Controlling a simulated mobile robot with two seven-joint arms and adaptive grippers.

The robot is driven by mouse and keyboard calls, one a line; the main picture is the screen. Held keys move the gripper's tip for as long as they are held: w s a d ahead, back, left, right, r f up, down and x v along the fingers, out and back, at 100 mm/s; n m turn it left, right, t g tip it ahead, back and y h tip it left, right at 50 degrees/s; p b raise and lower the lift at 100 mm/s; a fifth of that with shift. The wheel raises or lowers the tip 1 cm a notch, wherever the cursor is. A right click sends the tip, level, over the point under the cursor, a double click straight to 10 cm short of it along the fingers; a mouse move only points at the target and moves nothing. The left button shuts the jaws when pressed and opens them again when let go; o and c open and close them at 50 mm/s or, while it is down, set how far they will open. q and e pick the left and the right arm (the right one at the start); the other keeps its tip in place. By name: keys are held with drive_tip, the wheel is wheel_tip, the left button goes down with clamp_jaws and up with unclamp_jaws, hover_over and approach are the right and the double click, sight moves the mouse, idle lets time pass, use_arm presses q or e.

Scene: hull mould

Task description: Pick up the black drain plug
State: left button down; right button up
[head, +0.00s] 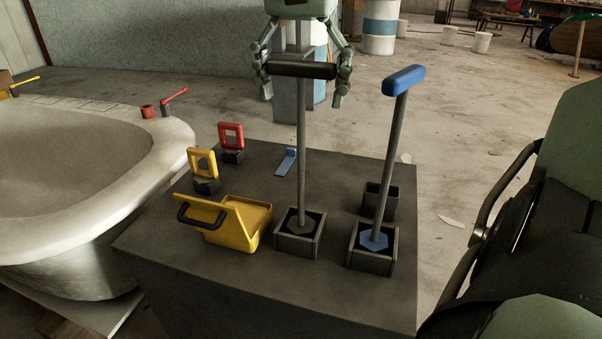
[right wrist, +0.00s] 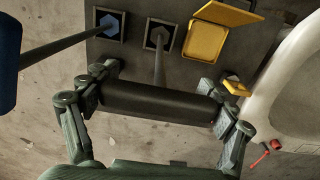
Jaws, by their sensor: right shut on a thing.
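The black drain plug has a black bar handle (head: 302,69) on a tall grey shaft (head: 302,150). Its dark hexagonal foot (head: 301,223) sits inside a square grey holder (head: 299,245) on the dark block. My right gripper (head: 305,84) comes down from above, its fingers at both ends of the handle, shut on it. The right wrist view shows the black handle (right wrist: 155,102) between the fingers, with the shaft running down to the holder (right wrist: 159,36). The shaft stands nearly upright. My left gripper is in neither view.
A blue-handled plug (head: 403,80) stands in a holder to the right, close by. An empty square holder (head: 381,198) is behind it. A yellow box (head: 232,222), yellow and red loop pieces and a small blue piece share the block (head: 355,310). A white tub (head: 80,235) stands left.

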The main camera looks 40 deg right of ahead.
wheel_tip(320, 180, up, 10)
drive_tip(key=shift+r, duration=0.1)
drive_tip(key=shift+c, duration=0.3)
idle(1.1)
